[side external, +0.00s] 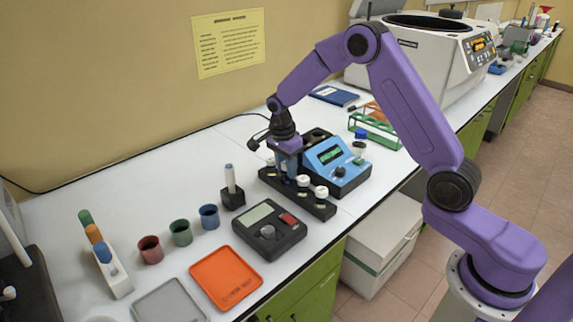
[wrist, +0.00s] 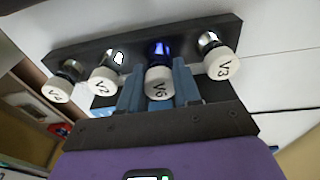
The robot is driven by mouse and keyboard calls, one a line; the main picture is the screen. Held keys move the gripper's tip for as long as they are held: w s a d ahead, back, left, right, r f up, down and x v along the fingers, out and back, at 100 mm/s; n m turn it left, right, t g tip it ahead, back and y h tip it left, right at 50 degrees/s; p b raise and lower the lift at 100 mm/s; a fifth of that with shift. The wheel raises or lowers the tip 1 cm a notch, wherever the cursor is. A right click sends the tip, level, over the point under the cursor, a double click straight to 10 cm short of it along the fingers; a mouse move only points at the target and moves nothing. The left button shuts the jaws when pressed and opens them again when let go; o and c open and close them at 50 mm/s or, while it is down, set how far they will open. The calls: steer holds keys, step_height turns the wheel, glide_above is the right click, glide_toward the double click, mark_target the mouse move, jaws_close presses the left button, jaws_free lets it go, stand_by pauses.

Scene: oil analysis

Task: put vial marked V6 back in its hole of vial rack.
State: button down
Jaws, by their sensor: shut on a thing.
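The vial marked V6 (wrist: 158,84) has a white cap and a dark blue body. My gripper (wrist: 160,90) is shut on it, with one blue finger on each side. In the side view my gripper (side external: 289,170) points down over the black vial rack (side external: 268,182). The rack also shows in the wrist view (wrist: 135,35). V6 lines up with the rack's row, between the vial marked V3 (wrist: 222,65) and another white-capped vial (wrist: 103,82). How deep V6 sits in the rack cannot be told. My fingers hide most of it in the side view.
A further capped vial (wrist: 57,92) stands in the rack. A blue device (side external: 338,160) is close behind the rack, and a dark scale (side external: 268,232) is in front. A small black holder with a vial (side external: 231,190) stands to the left.

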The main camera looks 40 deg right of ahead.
steer(key=shift+f, duration=0.65)
stand_by(0.6)
steer(key=shift+c, duration=2)
jaws_free()
steer(key=shift+r, duration=3.55)
